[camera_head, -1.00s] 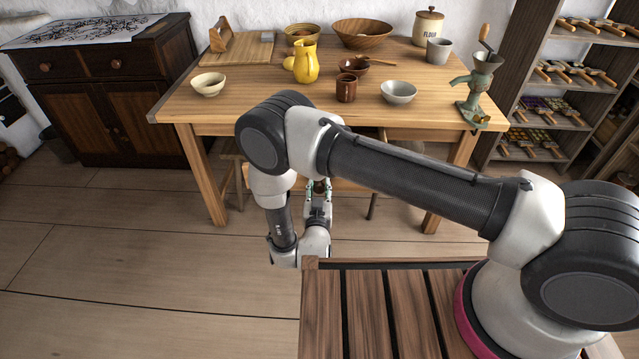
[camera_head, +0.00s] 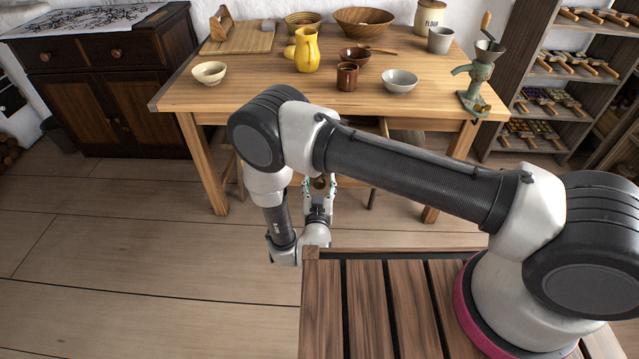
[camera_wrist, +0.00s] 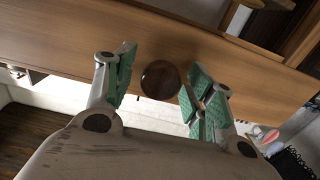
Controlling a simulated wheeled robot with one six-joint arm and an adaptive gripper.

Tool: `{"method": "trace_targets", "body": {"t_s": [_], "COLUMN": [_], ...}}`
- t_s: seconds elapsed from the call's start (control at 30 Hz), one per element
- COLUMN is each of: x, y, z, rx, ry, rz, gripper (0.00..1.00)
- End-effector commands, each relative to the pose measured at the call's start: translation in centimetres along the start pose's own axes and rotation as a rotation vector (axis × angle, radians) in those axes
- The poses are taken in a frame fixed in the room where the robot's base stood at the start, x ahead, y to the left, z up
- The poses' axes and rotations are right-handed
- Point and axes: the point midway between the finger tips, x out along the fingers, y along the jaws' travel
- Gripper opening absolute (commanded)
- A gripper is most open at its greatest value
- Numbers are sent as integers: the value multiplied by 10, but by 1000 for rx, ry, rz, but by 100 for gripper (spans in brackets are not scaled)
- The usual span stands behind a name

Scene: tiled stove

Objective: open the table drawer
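The wooden table (camera_head: 215,98) stands in front of me. Its drawer front is mostly hidden behind my arm in the head view; the wrist view shows a light wooden front (camera_wrist: 75,42). A round dark brown knob (camera_wrist: 160,80) sticks out from it, and it also shows small between my fingers in the head view (camera_head: 319,183). My gripper (camera_wrist: 158,88) is open, with one green-padded finger on each side of the knob. A gap shows between knob and left pad; the right pad is very close, and I cannot tell whether it touches. How far the drawer is out cannot be told.
On the table stand a yellow jug (camera_head: 307,52), a brown mug (camera_head: 347,77), bowls and a green grinder (camera_head: 479,75). A dark cabinet (camera_head: 110,85) is at left, shelves (camera_head: 560,90) at right. The floor (camera_head: 130,240) at left is clear.

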Motion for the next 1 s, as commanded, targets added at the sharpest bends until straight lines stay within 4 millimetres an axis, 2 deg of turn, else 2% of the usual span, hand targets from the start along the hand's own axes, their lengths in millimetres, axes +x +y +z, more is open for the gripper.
{"method": "trace_targets", "body": {"t_s": [0.17, 0.27, 0.7, 0.83, 1.0], "x": [0, 0, 0, 0, 0], "y": [0, 0, 0, 0, 0], "z": [-1, -8, -87, -98, -100], "rx": [0, 0, 1, 0, 0], "ry": [0, 1, 0, -1, 0], "rz": [0, 0, 0, 0, 0], "gripper": [54, 54, 54, 54, 54]}}
